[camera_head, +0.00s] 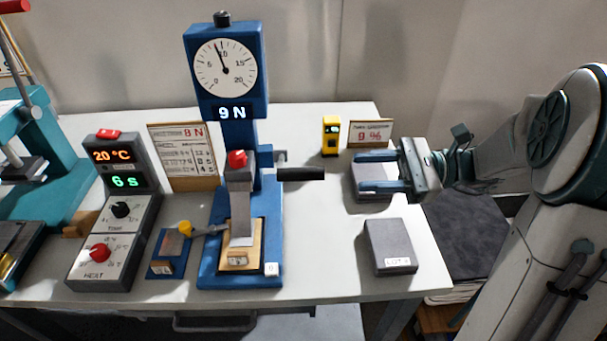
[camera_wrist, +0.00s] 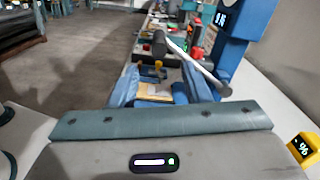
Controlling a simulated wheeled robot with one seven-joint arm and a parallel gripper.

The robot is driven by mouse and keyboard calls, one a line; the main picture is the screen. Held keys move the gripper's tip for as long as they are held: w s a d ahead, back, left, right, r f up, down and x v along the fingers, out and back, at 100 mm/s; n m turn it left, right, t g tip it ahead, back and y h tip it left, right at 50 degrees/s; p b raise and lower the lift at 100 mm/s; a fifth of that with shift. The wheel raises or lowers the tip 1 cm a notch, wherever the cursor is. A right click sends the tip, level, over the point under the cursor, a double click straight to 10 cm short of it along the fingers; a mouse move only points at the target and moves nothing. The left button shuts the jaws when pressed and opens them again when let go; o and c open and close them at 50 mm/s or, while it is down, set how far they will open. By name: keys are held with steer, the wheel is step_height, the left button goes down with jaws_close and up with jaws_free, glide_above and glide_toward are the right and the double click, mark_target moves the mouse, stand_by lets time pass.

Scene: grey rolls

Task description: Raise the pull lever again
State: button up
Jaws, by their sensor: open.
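The blue test press (camera_head: 222,70) stands upright on the white table, its dial needle near 9 and its display reading 9 N. Its pull lever has a black grip (camera_head: 300,174) that sticks out to the right, roughly level, at mid-column. My gripper (camera_head: 358,171) is to the right of the grip, its two fingers open and pointing left at it, with a gap between in the picture. In the wrist view the open fingers (camera_wrist: 164,82) face the press, and a pale rod with a dark end (camera_wrist: 160,43) shows beyond them. Nothing is held.
A grey block (camera_head: 390,247) marked LOT lies at the front right; another grey block (camera_head: 372,181) lies below my gripper. A yellow meter (camera_head: 331,136) and a small sign (camera_head: 370,133) stand behind. A grey heater box (camera_head: 113,213) is left of the press. Table between press and blocks is clear.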

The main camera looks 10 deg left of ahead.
mark_target(284, 175)
steer(key=x, duration=1.2)
steer(key=shift+s, duration=0.1)
jaws_close()
